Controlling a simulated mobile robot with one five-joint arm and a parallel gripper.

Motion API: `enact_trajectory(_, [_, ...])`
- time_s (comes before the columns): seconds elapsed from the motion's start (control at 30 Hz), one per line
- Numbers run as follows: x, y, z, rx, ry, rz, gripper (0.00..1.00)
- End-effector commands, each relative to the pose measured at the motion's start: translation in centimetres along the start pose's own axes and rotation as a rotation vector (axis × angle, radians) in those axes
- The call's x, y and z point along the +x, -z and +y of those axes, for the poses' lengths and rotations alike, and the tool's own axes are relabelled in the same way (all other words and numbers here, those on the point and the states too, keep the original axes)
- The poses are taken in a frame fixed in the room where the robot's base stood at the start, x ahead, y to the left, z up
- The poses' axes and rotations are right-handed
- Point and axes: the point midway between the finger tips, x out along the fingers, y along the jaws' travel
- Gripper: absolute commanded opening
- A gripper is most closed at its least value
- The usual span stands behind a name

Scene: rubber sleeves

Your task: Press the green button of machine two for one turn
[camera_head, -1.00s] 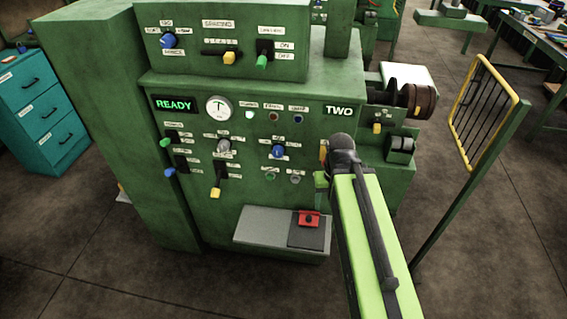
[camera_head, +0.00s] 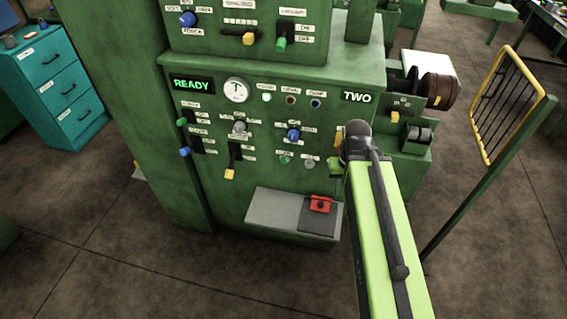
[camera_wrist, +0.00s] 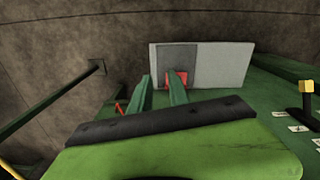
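Machine two is a green cabinet (camera_head: 215,140) marked "TWO", with a lit green READY display (camera_head: 192,84). A small round green button (camera_head: 285,160) sits low on its front panel, left of a pale grey button (camera_head: 309,163). My gripper (camera_head: 336,166) is at the panel's right edge, right of both buttons; my arm's dark joint and light green link partly hide it. In the wrist view my gripper (camera_wrist: 158,84) shows two green fingers apart, nothing between them. They point towards the ledge area; the green button cannot be made out there.
A grey ledge (camera_head: 270,208) with a red block (camera_head: 320,204) on a dark pad juts out below the buttons. A blue knob (camera_head: 293,135) and several levers are nearby. A yellow-framed guard (camera_head: 507,100) stands right. Teal drawers (camera_head: 62,85) stand left. Floor in front is clear.

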Motion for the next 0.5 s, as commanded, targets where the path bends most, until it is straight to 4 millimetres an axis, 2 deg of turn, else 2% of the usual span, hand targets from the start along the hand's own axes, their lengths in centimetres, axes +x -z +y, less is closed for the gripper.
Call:
enact_trajectory(0.03, [0.00,0.00,0.00,0.000,0.000,0.000,0.14])
enact_trajectory(0.13, [0.00,0.00,0.00,0.000,0.000,0.000,0.01])
enact_trajectory(0.5, [0.00,0.00,0.00,0.000,0.000,0.000,0.00])
